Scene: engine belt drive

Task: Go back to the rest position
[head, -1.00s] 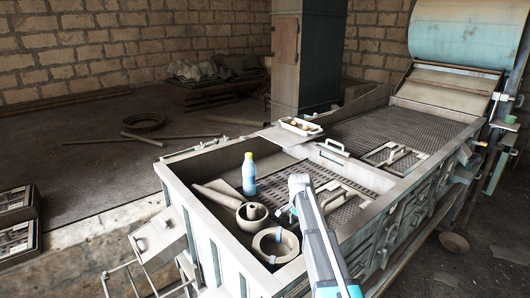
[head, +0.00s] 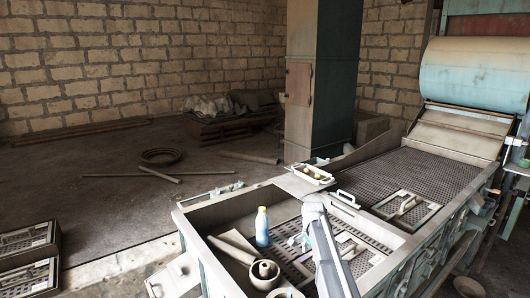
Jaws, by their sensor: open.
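The bottle stands upright in the bin. A ring-shaped grey part (head: 264,272) sits in the bin below the bottle. Another round part (head: 286,293) is cut off by the bottom edge.
A white tray with brownish items (head: 312,174) rests on the bin's back edge. A perforated deck (head: 420,180) with handled panels leads to a large blue drum (head: 475,72). A tall metal cabinet (head: 322,85) stands behind. Open floor lies left, with a loose ring (head: 161,156).

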